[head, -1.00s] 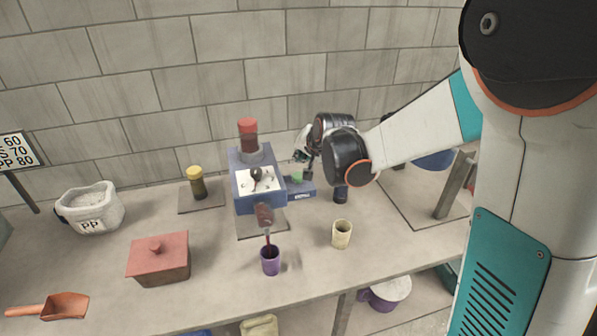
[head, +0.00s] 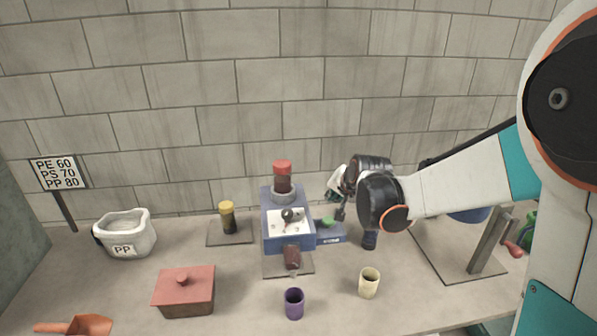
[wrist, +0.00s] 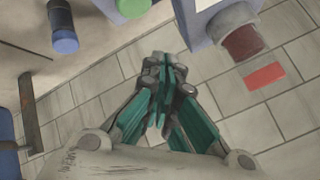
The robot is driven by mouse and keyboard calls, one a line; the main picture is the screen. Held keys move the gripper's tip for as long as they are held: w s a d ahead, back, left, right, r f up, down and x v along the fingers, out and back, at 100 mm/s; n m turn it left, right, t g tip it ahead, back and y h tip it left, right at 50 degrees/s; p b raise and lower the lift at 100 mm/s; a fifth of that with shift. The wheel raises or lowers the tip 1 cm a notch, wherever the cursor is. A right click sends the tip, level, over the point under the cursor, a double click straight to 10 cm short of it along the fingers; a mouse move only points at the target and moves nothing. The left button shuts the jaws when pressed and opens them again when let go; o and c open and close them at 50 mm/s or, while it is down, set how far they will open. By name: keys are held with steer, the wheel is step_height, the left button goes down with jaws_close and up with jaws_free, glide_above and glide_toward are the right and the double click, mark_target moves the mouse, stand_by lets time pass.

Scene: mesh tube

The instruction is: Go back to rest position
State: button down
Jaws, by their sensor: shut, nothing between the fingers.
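My gripper (head: 340,192) is beside the blue machine (head: 270,205), above and close to the green button (head: 328,222) on its side box. In the wrist view my gripper (wrist: 165,68) has its teal fingers together, with nothing between them. The green button (wrist: 132,8) shows at the top edge of that view, apart from the fingertips. My arm reaches in from the right over the bench.
A cream cup (head: 369,283) and a purple cup (head: 294,303) stand in front. The machine's red-topped hopper (head: 283,172) rises to the left. A metal stand (head: 487,245) is at right. The tiled wall is behind.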

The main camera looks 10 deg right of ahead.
steer(key=s+a+r+n+g+b, duration=0.1)
steer(key=s+r+n+b, duration=0.1)
steer(key=s, duration=0.7)
steer(key=s+r+n+b, duration=0.1)
steer(key=s+n+b, duration=0.1)
steer(key=s, duration=0.7)
steer(key=s+f+n+g+h+b, duration=0.1)
steer(key=s+f, duration=0.4)
steer(key=s, duration=1)
steer(key=n+b, duration=0.1)
steer(key=n, duration=0.1)
steer(key=shift+s+n+b, duration=0.3)
steer(key=shift+n+b, duration=0.1)
